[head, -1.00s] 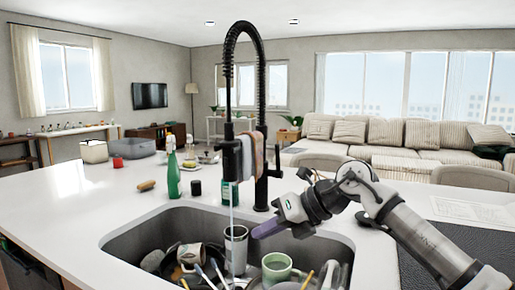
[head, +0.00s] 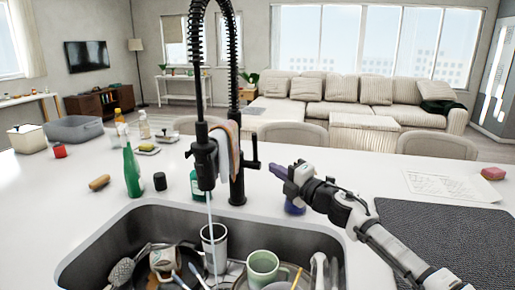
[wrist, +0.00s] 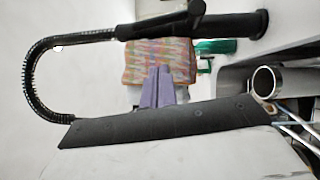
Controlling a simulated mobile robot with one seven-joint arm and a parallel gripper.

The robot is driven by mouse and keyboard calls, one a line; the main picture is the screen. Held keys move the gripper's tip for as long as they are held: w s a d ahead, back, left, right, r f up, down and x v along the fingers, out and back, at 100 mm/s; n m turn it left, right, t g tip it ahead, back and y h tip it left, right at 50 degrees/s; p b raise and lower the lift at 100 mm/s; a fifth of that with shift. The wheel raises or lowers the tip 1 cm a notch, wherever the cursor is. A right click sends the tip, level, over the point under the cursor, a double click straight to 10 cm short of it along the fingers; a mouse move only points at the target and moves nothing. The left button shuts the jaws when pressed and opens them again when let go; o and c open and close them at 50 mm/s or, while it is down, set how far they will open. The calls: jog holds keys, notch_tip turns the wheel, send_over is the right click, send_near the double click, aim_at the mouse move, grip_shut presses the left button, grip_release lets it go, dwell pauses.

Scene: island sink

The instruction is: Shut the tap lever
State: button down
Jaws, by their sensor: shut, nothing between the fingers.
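The black tap (head: 236,180) stands behind the sink, and water runs from its spray head (head: 205,160). Its lever (head: 254,150) is on the right side of the column, with the handle pointing up. In the wrist view the lever (wrist: 160,24) lies along the tap column, near the top. My gripper (head: 273,169) is shut and empty, just right of the lever, with a small gap in the head view. Its purple fingers (wrist: 158,85) point towards the tap in the wrist view, with a cloth (wrist: 155,60) beyond them. Contact with the lever cannot be seen.
The sink (head: 100,240) holds a grey cup (head: 214,242), a green mug (head: 264,268) and other dishes. A green bottle (head: 132,172) stands on the counter at left. A blue-purple object (head: 294,207) shows under my gripper. A dark mat (head: 440,235) lies at right.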

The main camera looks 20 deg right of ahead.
aim_at(256, 146)
jog(key=w+a+r+p, duration=0.1)
jog(key=w+p, duration=0.3)
jog(key=w, duration=0.6)
jog(key=shift+a+r, duration=0.1)
jog(key=shift+r, duration=0.05)
jog(key=shift+w+d+r, duration=0.35)
jog(key=shift+w+d, duration=0.05)
jog(key=shift+w, duration=0.2)
jog(key=shift+a, duration=0.1)
